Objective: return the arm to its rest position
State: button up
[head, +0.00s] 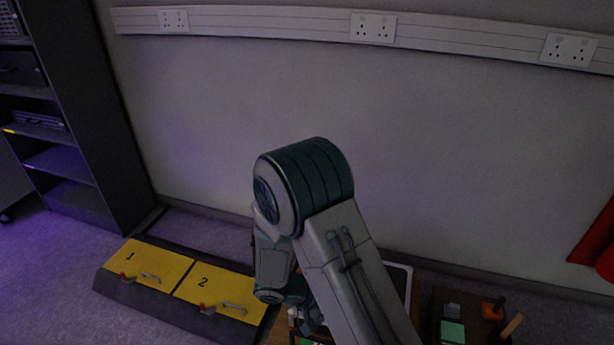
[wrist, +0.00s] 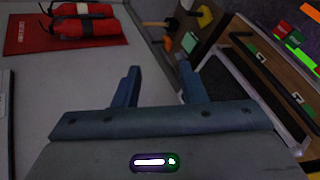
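My arm (head: 335,250) rises from the bottom of the head view, bends at a dark teal joint (head: 310,180), and folds back down. In the head view my gripper end is largely hidden by the arm. In the wrist view my gripper (wrist: 160,76) shows two blue-grey fingers standing apart, with nothing between them. It is open and empty, and its fingers touch nothing that I can see.
A tool box (head: 440,300) sits at lower right. Red extinguishers (wrist: 88,28) show in the wrist view. The wall is behind.

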jog(key=s+d+r+m+t+y+p, duration=0.1)
jog(key=s+r+y+p, duration=0.2)
jog(key=r, duration=0.9)
jog(key=s+d+r+m+y+p, duration=0.1)
jog(key=r+y+p, duration=0.4)
jog(key=r, duration=0.7)
jog(key=s+d+r+m+t+y+p, duration=0.1)
jog(key=s+r+p, duration=0.4)
jog(key=r, duration=0.7)
jog(key=d+y+p, duration=0.1)
jog(key=y, duration=0.1)
jog(key=shift+s+d+r+t+y, duration=0.25)
jog(key=shift+d+r+t+y, duration=0.05)
jog(key=shift+d+r+y, duration=0.1)
